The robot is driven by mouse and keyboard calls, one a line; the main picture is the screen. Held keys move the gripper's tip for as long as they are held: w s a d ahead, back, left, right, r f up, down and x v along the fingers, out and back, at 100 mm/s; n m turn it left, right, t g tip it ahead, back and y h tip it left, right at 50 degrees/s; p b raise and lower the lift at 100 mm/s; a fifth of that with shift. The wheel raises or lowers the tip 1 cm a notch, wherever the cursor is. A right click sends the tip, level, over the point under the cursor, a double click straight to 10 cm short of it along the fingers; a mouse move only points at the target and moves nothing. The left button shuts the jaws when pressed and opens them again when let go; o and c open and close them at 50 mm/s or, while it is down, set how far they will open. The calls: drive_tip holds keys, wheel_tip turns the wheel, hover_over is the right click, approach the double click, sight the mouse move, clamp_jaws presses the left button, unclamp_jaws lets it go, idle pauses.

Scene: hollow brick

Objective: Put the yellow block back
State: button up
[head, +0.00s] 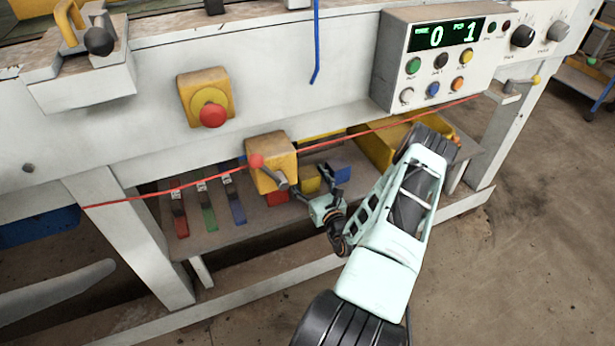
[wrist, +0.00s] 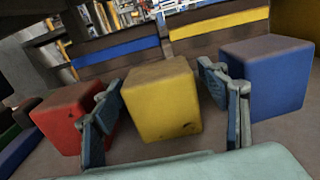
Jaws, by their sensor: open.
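The yellow block (wrist: 162,103) stands on the shelf in the middle of the wrist view, between a red block (wrist: 68,125) and a blue block (wrist: 268,85). In the head view the yellow block (head: 311,180) is partly hidden by my gripper (head: 319,193). My gripper (wrist: 160,95) is open, with one finger on each side of the yellow block. The left finger overlaps the gap toward the red block, and the right finger overlaps the blue block's near edge. I cannot tell whether either finger touches the yellow block.
Behind the blocks are bins with a blue stripe (wrist: 115,45) and a yellow stripe (wrist: 220,22). In the head view a red cord (head: 370,128) runs across above the shelf. A yellow box with a red-knobbed lever (head: 271,162) hangs close left of my gripper. A yellow bin (head: 378,152) sits at right.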

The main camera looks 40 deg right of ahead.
drive_tip(key=shift+r, duration=0.1)
drive_tip(key=shift+s+r, duration=0.1)
drive_tip(key=shift+s, duration=0.1)
drive_tip(key=p+v, duration=0.2)
drive_tip(key=v, duration=0.9)
drive_tip(key=shift+s+a+p, duration=0.2)
drive_tip(key=shift+s+p, duration=0.1)
drive_tip(key=shift+p, duration=0.1)
